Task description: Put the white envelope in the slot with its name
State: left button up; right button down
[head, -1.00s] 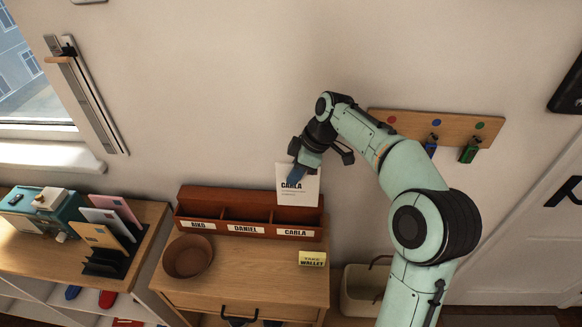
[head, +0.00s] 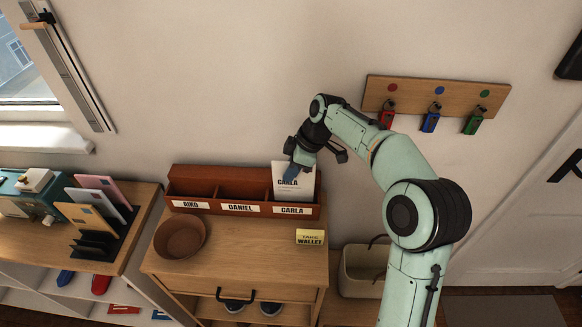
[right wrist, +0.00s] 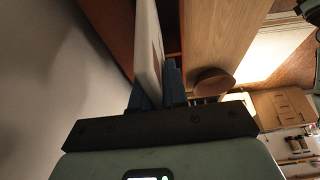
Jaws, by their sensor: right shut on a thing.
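The white envelope (head: 303,184) is printed with the name CARLA. It stands upright at the right-hand compartment of the red-brown letter sorter (head: 240,208), whose front labels read AIKO, DANIEL and CARLA. The envelope's lower edge meets the top of the front wall above the CARLA label (head: 292,210); whether it reaches deeper inside is hidden. In the right wrist view the envelope (right wrist: 148,45) shows edge-on between the blue fingers (right wrist: 157,92). My left gripper is not in view.
A black rack with several envelopes (head: 97,245) stands at left. A key board (head: 437,98) hangs on the wall at right.

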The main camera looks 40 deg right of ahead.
jog(key=c, duration=1.1)
grip_release()
jog(key=p+v, duration=0.2)
jog(key=v, duration=1.1)
jog(key=shift+w+a+r, duration=0.1)
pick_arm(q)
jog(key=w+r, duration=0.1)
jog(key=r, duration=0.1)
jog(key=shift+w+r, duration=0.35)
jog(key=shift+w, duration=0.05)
pick_arm(e)
jog(key=shift+r, duration=0.1)
